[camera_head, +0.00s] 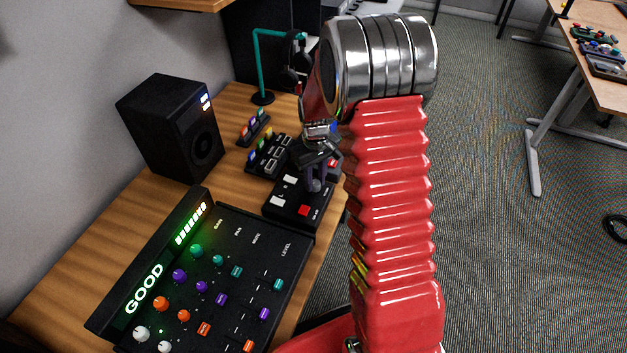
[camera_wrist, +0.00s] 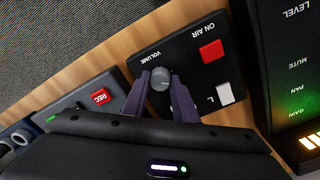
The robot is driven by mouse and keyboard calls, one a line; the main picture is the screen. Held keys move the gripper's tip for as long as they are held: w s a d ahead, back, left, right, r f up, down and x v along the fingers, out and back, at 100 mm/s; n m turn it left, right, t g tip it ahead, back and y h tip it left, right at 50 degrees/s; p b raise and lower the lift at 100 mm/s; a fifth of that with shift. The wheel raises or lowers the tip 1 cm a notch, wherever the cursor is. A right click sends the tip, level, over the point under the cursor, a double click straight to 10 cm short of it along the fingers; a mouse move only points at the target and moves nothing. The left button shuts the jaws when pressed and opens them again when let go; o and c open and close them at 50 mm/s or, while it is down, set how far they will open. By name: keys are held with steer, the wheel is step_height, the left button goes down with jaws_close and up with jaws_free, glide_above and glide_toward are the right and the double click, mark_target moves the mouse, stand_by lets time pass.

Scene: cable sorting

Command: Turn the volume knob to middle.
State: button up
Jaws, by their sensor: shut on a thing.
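The volume knob (camera_wrist: 160,82) is a grey round knob on a black control box (camera_wrist: 186,50), beside the printed word VOLUME. In the wrist view my gripper (camera_wrist: 160,80) has its two purple-grey fingers on either side of the knob, shut on it. The knob's pointer mark is too small to read. In the head view my gripper (camera_head: 314,184) reaches down onto the same black box (camera_head: 285,211), and its fingers hide most of the knob. The box also carries a red ON AIR button (camera_wrist: 210,50) and white buttons (camera_wrist: 225,94).
A mixer panel (camera_head: 262,240) with coloured knobs and a lit GOOD display stands near the box. A black speaker (camera_head: 170,125), a small switch box (camera_head: 268,155) and a headphone stand (camera_head: 262,98) are on the wooden desk. A red REC button (camera_wrist: 101,96) lies close to my gripper.

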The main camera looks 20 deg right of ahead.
mark_target(315, 182)
steer(key=m, duration=0.5)
steer(key=shift+s+f+m, duration=0.1)
steer(key=shift+s+m, duration=0.05)
steer(key=shift+m, duration=0.15)
steer(key=m, duration=0.5)
steer(key=shift+a, duration=0.1)
steer(key=o, duration=1)
steer(key=shift+o, duration=0.2)
steer(key=shift+r, duration=0.2)
steer(key=shift+r, duration=0.65)
step_height(315, 182, up, 12)
